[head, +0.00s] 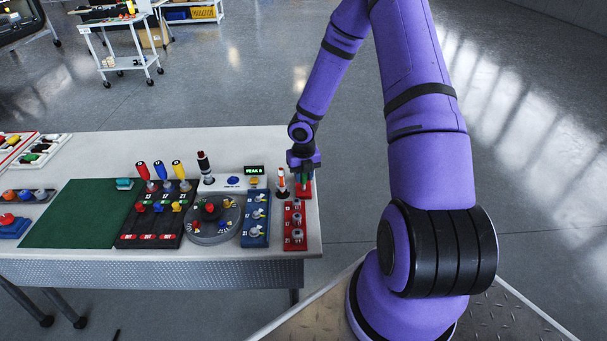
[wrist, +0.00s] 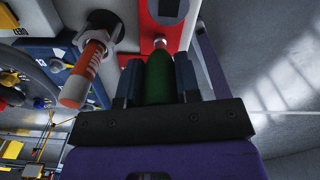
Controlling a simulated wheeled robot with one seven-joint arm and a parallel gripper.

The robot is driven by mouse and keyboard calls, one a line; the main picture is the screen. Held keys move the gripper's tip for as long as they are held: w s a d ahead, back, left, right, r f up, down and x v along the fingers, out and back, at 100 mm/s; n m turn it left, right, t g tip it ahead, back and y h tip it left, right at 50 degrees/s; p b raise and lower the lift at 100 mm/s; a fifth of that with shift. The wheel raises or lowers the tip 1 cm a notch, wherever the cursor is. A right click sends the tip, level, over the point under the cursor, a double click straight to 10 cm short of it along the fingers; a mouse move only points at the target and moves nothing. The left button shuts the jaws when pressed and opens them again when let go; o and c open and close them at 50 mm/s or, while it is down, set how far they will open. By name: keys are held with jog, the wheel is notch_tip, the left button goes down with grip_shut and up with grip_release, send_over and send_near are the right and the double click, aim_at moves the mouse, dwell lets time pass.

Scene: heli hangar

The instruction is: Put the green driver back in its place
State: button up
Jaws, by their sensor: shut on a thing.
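My gripper (head: 303,172) is at the right end of the bench, over a small red block (head: 304,191). In the wrist view its two fingers (wrist: 158,80) are shut on the green driver's handle (wrist: 159,84). The green driver also shows as a small bit of green under my gripper in the head view. In the wrist view a short metal piece shows beyond the handle, against the red block (wrist: 148,38). I cannot tell whether it sits in the block. A black rack (head: 150,228) holds the red, blue and yellow drivers (head: 160,170) upright.
An orange-and-white pen-like tool (head: 281,180) stands just left of my gripper; it looms close in the wrist view (wrist: 84,76). A red block with knobs (head: 294,226), a blue block (head: 256,220) and a round dial (head: 213,220) stand nearby.

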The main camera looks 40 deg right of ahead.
jog(key=shift+f, duration=0.4)
dwell(0.4)
jog(key=o, duration=1)
jog(key=shift+r, duration=3.75)
